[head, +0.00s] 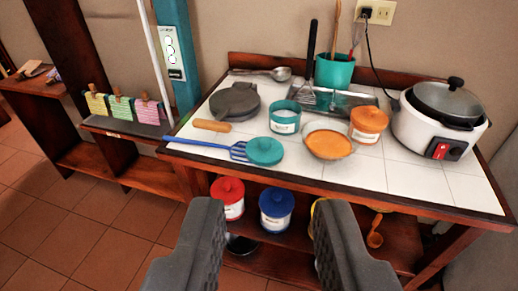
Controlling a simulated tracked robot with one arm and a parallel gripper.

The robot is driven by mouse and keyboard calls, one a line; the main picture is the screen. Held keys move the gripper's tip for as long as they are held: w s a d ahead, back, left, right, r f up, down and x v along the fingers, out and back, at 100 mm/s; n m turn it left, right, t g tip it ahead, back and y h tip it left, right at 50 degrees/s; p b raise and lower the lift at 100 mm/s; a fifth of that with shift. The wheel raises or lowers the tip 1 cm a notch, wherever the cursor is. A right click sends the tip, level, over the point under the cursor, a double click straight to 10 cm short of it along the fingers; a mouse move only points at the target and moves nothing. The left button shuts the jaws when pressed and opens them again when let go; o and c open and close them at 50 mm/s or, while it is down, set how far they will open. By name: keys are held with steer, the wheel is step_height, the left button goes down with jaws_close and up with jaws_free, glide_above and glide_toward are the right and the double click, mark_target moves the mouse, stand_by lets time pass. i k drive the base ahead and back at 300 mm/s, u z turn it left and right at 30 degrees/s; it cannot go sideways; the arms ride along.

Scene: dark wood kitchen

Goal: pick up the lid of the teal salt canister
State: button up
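The teal lid (264,151) is round with a small knob and lies on the white tiled counter near its front edge. It is at the head of a blue slotted spatula (238,150); I cannot tell if they touch. The teal salt canister (285,118) stands open just behind the lid, with white contents showing. My gripper (270,240) is open and empty in the lower foreground, its two dark fingers wide apart. It is nearer to me than the counter, with the lid beyond the gap between the fingers.
An orange-filled glass bowl (327,141) and an orange canister (367,124) stand right of the lid. A grey press (235,101) lies behind left. A rice cooker (438,118) stands far right. Red (228,197) and blue (276,207) canisters sit on the shelf below.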

mark_target(263, 151)
steer(key=u, duration=0.05)
steer(key=i, duration=1)
steer(key=u, duration=0.3)
steer(key=k, duration=0.95)
steer(key=z, duration=0.25)
steer(key=i, duration=0.9)
